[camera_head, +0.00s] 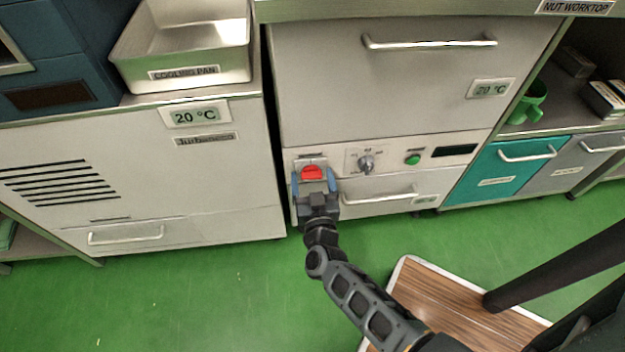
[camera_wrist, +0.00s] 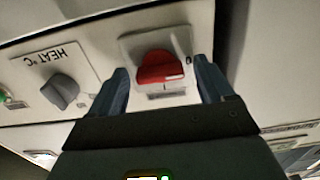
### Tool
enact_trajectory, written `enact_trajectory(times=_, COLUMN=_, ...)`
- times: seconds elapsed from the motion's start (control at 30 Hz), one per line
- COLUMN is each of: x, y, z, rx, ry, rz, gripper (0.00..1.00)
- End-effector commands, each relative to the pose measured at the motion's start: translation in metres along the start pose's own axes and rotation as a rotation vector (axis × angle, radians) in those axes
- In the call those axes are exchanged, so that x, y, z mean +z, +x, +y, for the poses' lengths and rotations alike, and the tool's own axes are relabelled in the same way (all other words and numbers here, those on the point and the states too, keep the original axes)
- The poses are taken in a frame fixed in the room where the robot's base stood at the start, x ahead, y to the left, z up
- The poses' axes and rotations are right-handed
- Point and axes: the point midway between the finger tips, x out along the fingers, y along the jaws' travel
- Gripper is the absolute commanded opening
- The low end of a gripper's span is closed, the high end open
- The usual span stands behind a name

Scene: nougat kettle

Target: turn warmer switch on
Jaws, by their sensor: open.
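A red rotary switch (camera_head: 312,172) sits on a light plate at the left end of the warmer's control strip. My gripper (camera_head: 314,178) is right in front of it, with its two blue-grey fingers apart on either side. In the wrist view the red switch (camera_wrist: 160,68) shows between the open fingers of my gripper (camera_wrist: 165,85). The fingers do not visibly pinch it. The small marks on the switch plate are too blurred to read. The warmer front (camera_head: 385,85) has a large drawer above the strip.
Right of the switch are a grey heat knob (camera_head: 366,163), a green button (camera_head: 413,159) and a dark display (camera_head: 454,150). Drawer handles (camera_head: 430,42) stick out above and below (camera_head: 380,197). A cooling pan (camera_head: 185,45) stands at upper left. Green floor (camera_head: 190,300) is open at lower left.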

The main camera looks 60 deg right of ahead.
Motion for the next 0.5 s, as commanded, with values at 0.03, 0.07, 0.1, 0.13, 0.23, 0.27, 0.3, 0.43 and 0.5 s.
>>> enact_trajectory(times=0.03, x=0.0, y=-0.0002, z=0.0, rx=0.0, ry=0.0, rz=0.0, gripper=0.78)
enact_trajectory(times=0.07, x=0.0001, y=-0.0002, z=0.0, rx=0.0, ry=0.0, rz=0.0, gripper=0.75)
enact_trajectory(times=0.1, x=0.0, y=-0.0002, z=0.0, rx=0.0, ry=0.0, rz=0.0, gripper=0.71)
enact_trajectory(times=0.13, x=0.0, y=-0.0003, z=0.0, rx=0.0, ry=0.0, rz=0.0, gripper=0.68)
enact_trajectory(times=0.23, x=0.0, y=-0.0003, z=0.0, rx=0.0, ry=0.0, rz=0.0, gripper=0.59)
enact_trajectory(times=0.27, x=0.0001, y=-0.0004, z=0.0, rx=0.0, ry=0.0, rz=0.0, gripper=0.56)
enact_trajectory(times=0.3, x=0.0001, y=-0.0004, z=0.0, rx=0.0, ry=0.0, rz=0.0, gripper=0.52)
enact_trajectory(times=0.43, x=0.0001, y=-0.0004, z=0.0, rx=0.0, ry=0.0, rz=0.0, gripper=0.4)
enact_trajectory(times=0.5, x=0.0001, y=-0.0005, z=0.0, rx=0.0, ry=0.0, rz=0.0, gripper=0.33)
